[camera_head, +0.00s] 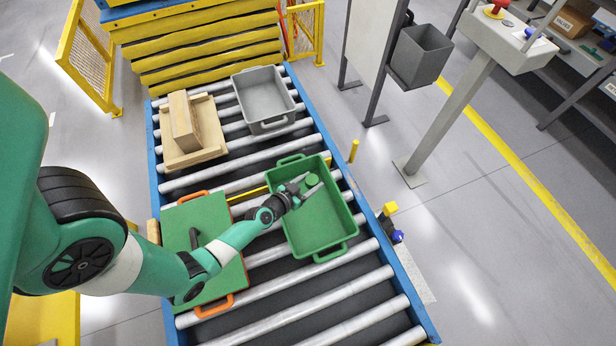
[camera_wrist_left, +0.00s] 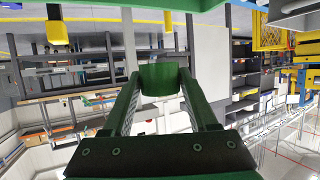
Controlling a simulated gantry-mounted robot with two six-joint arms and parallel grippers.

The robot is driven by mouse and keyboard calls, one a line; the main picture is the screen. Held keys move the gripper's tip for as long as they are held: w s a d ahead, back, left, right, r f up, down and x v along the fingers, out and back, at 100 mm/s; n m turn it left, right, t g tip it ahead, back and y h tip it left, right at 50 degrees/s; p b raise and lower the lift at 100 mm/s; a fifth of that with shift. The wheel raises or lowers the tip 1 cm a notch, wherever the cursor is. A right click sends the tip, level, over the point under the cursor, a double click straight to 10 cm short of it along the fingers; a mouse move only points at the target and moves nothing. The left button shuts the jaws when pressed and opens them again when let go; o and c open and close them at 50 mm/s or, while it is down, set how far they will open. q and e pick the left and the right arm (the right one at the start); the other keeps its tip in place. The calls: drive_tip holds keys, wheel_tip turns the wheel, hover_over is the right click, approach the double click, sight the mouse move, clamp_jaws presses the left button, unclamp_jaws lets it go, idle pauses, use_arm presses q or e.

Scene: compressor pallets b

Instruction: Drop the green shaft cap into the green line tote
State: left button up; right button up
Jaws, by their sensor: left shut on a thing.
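The green shaft cap (camera_head: 312,180) is a short green cylinder at the tip of my left gripper (camera_head: 304,185). In the left wrist view the cap (camera_wrist_left: 158,78) sits between the two fingertips, and the gripper (camera_wrist_left: 160,84) is shut on it. The green line tote (camera_head: 322,226) is an open, empty-looking green bin on the roller conveyor. In the head view the cap and gripper appear over the upper part of the tote's opening. How high the cap is held cannot be told exactly. My right gripper is not in view.
A green board with orange handles (camera_head: 218,212) lies left of the tote, under my left arm. A grey tote (camera_head: 268,122) and a wooden pallet with a block (camera_head: 208,128) stand farther back on the conveyor. Bare rollers (camera_head: 300,295) lie in front.

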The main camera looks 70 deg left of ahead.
use_arm(q)
drive_tip(key=shift+s+f+b, duration=0.15)
drive_tip(key=shift+f+b, duration=0.15)
drive_tip(key=shift+f, duration=0.15)
drive_tip(key=shift+w+d, duration=0.4)
drive_tip(key=shift+w, duration=0.1)
drive_tip(key=shift+f+b, duration=0.3)
drive_tip(key=shift+b, duration=0.1)
wheel_tip(320, 180, down, 5)
drive_tip(key=b, duration=0.5)
drive_tip(key=shift+s+a+f, duration=0.1)
drive_tip(key=shift+f, duration=0.1)
drive_tip(key=o, duration=1.4)
